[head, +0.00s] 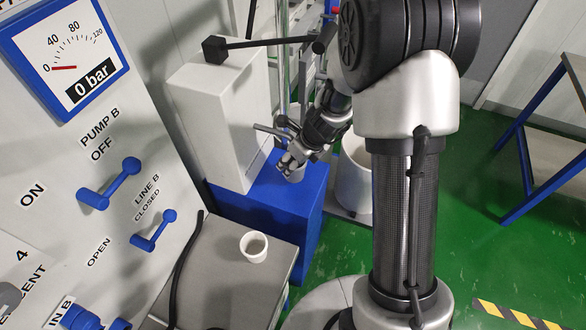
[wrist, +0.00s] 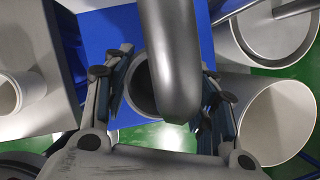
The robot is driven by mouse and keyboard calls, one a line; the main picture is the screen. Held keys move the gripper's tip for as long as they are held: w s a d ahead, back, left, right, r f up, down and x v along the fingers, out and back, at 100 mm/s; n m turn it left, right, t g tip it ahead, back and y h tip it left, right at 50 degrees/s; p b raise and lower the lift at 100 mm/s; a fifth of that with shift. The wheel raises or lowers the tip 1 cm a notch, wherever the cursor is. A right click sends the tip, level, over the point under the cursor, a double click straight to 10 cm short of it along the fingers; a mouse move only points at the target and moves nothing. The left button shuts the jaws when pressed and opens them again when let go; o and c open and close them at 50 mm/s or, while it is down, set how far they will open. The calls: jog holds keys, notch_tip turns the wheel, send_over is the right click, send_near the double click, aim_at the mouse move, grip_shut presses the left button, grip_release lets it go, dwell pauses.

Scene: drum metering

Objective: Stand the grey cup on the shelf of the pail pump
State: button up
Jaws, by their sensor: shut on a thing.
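My gripper (head: 287,162) is shut on the grey cup (head: 296,174) at the blue shelf (head: 292,206) of the pail pump (head: 215,115). In the wrist view the fingers flank the grey cup (wrist: 137,88), with blue beyond it. A thick grey spout (wrist: 172,60) crosses in front of the cup's mouth and hides part of it. The cup looks upright in the head view, but my fingers cover much of it. I cannot tell whether its base touches the shelf.
A white cup (head: 254,247) stands on a grey cabinet (head: 225,275) in front of the pump. A white pail (head: 353,180) stands right of the blue shelf. The pump's black lever (head: 265,43) reaches out above my gripper. A control panel (head: 60,150) fills the left.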

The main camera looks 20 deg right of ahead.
notch_tip(320, 180, down, 3)
jog(key=shift+b, duration=0.95)
jog(key=shift+w+a+f, duration=0.15)
jog(key=o, duration=1)
jog(key=shift+o, duration=0.2)
